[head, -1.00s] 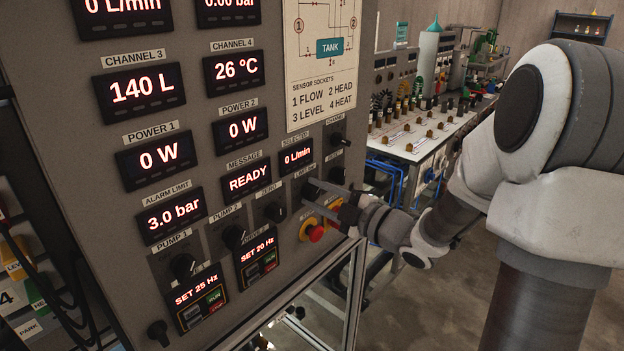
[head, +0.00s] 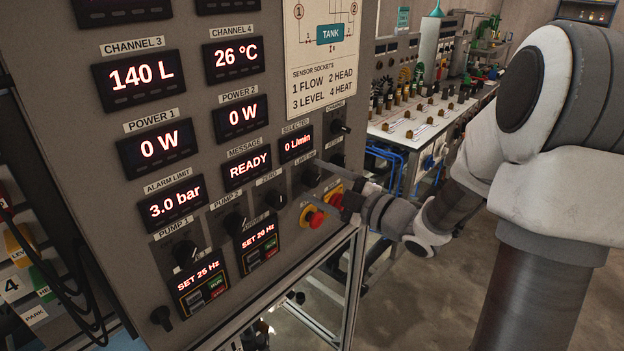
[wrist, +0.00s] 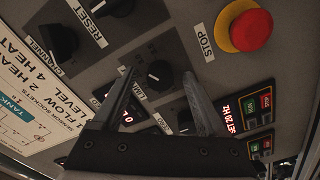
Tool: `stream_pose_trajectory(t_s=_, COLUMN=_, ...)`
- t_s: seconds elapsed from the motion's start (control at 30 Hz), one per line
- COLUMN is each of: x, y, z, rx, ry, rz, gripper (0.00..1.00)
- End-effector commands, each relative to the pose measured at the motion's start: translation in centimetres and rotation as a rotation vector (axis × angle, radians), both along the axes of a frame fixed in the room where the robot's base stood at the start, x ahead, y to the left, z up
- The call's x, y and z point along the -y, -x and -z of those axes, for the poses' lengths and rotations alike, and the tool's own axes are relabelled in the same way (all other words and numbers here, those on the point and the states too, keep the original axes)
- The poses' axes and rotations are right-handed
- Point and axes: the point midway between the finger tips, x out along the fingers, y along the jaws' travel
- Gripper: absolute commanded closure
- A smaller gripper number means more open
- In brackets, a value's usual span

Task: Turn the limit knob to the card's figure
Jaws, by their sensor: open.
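The limit knob (head: 311,177) is a small black knob with a white pointer mark on the grey panel; in the wrist view (wrist: 158,73) it lies between the fingertips, its label partly covered by a finger. My gripper (head: 315,181) is open in front of it, and the wrist view (wrist: 157,75) shows a finger on each side of the knob. Whether they touch it I cannot tell. The alarm limit display (head: 174,208) reads 3.0 bar. I cannot make out a card with a limit figure.
A red stop button (head: 313,218) on a yellow base sits just below my gripper. The zero knob (head: 275,199), reset knob (wrist: 118,6) and channel knob (head: 340,127) are close by. The message display (head: 246,174) reads READY. A bench (head: 420,125) with fittings stands behind on the right.

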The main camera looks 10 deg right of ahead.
Motion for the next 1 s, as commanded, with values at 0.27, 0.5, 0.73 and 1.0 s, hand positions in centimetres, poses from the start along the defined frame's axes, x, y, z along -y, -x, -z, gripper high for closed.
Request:
stream_pose_trajectory(t_s=0.27, x=2.1, y=2.8, z=0.1, rx=-0.001, ry=0.002, rz=0.004, gripper=0.24)
stream_pose_trajectory(t_s=0.5, x=3.5, y=4.8, z=0.1, rx=-0.001, ry=0.000, rz=0.003, gripper=0.24)
stream_pose_trajectory(t_s=0.73, x=3.8, y=5.2, z=0.0, rx=-0.001, ry=0.000, rz=0.002, gripper=0.24)
stream_pose_trajectory(t_s=1.0, x=4.2, y=5.6, z=0.0, rx=-0.001, ry=0.000, rz=0.003, gripper=0.24)
